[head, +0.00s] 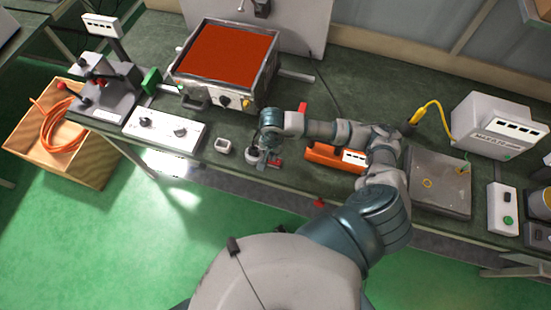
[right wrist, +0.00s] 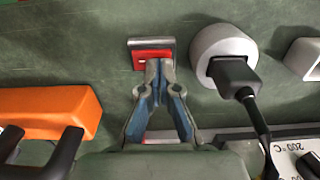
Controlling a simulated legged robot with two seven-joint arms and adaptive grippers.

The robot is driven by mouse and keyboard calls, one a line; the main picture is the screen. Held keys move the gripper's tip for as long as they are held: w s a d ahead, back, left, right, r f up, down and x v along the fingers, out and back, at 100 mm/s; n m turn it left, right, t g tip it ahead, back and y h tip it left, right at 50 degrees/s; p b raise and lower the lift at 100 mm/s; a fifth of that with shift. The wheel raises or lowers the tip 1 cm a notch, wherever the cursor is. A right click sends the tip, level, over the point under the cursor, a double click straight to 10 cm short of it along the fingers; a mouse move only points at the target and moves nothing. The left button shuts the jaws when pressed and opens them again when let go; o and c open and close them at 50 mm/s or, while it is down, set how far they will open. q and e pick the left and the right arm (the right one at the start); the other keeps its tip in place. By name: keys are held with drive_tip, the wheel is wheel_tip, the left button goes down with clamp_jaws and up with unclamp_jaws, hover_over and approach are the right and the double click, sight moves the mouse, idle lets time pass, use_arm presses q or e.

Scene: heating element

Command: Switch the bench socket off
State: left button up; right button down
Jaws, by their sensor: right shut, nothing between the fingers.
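The bench socket is a round white outlet (right wrist: 223,45) with a black plug (right wrist: 236,75) and cable in it. In the head view the outlet (head: 252,154) is partly hidden by my gripper. Beside it in the right wrist view is a red rocker switch (right wrist: 152,56) with a small pale mark, on a grey plate; in the head view the switch (head: 276,163) is small. My right gripper (right wrist: 160,66) is shut and empty. Its fingertips overlap the switch's edge; I cannot tell whether they touch it. The rocker's position is unclear. My left gripper is out of view.
An orange block (head: 322,158) lies right of my gripper. A small white box (head: 223,146) and a white knob panel (head: 151,139) stand to the left. A heater with a red top (head: 228,55) stands behind. A grey plate (head: 440,198) lies at the right.

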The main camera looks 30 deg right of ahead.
drive_tip(key=shift+a+f+b, duration=0.3)
drive_tip(key=shift+a, duration=0.05)
drive_tip(key=shift+d+r+p, duration=0.25)
drive_tip(key=shift+r+p, duration=0.45)
drive_tip(key=shift+r, duration=0.55)
drive_tip(key=shift+a+r+p, duration=0.15)
drive_tip(key=shift+r+p, duration=0.9)
drive_tip(key=shift+r, duration=1.2)
